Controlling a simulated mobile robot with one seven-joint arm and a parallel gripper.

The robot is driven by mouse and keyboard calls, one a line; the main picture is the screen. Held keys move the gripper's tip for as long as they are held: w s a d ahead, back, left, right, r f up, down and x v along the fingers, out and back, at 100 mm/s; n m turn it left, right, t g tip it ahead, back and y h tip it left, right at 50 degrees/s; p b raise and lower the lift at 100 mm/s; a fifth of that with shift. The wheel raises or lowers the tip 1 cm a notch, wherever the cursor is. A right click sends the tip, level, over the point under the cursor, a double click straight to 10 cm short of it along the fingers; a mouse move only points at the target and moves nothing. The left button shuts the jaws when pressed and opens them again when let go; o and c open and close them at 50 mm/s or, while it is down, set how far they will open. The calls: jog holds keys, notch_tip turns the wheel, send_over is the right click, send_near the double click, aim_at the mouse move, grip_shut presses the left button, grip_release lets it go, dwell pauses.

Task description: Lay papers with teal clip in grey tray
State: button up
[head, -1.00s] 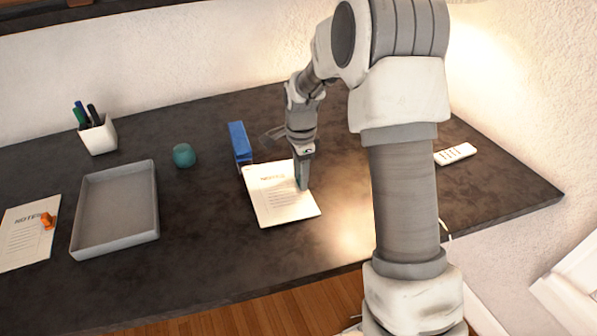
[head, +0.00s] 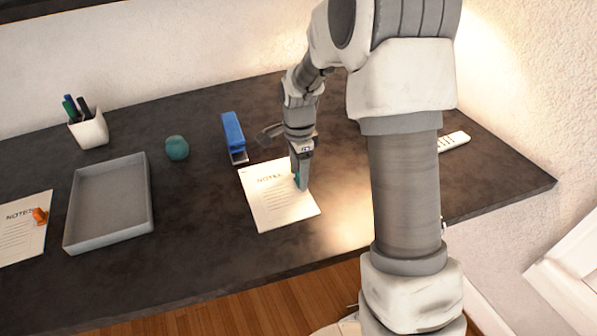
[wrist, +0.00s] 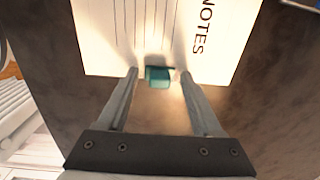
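The papers (head: 275,198), headed NOTES, lie on the dark desk in the head view; they also fill the top of the wrist view (wrist: 115,35). The teal clip (wrist: 158,77) sits on the papers' edge, between the two fingertips. My gripper (wrist: 160,75) points down at the clip, with its fingers apart and a gap on each side of it. In the head view my gripper (head: 301,183) partly hides the clip. The grey tray (head: 148,205) stands empty to the left of the papers.
Another notes sheet with an orange clip (head: 40,215) lies left of the tray. A blue stapler (head: 233,135), a teal round object (head: 176,148) and a white pen cup (head: 90,130) stand behind. A white remote (head: 454,141) lies right. Desk between tray and papers is clear.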

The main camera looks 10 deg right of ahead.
jog(key=shift+o, duration=0.9)
jog(key=s+r+n+t+p, duration=0.1)
jog(key=s+r+n+p, duration=0.15)
jog(key=r, duration=0.95)
jog(key=s+r+n+p, duration=0.1)
jog(key=s+r+p, duration=0.25)
jog(key=r, duration=0.95)
jog(key=s+r+n+t+p, duration=0.2)
jog(key=s+n, duration=0.4)
jog(key=s, duration=0.3)
jog(key=s+r+n+t+p, duration=0.2)
jog(key=s+r+n+p, duration=0.2)
jog(key=s+n, duration=0.3)
jog(key=s+r, duration=0.1)
jog(key=s, duration=0.1)
jog(key=shift+s+a+r+t, duration=0.15)
jog(key=shift+s+t, duration=0.15)
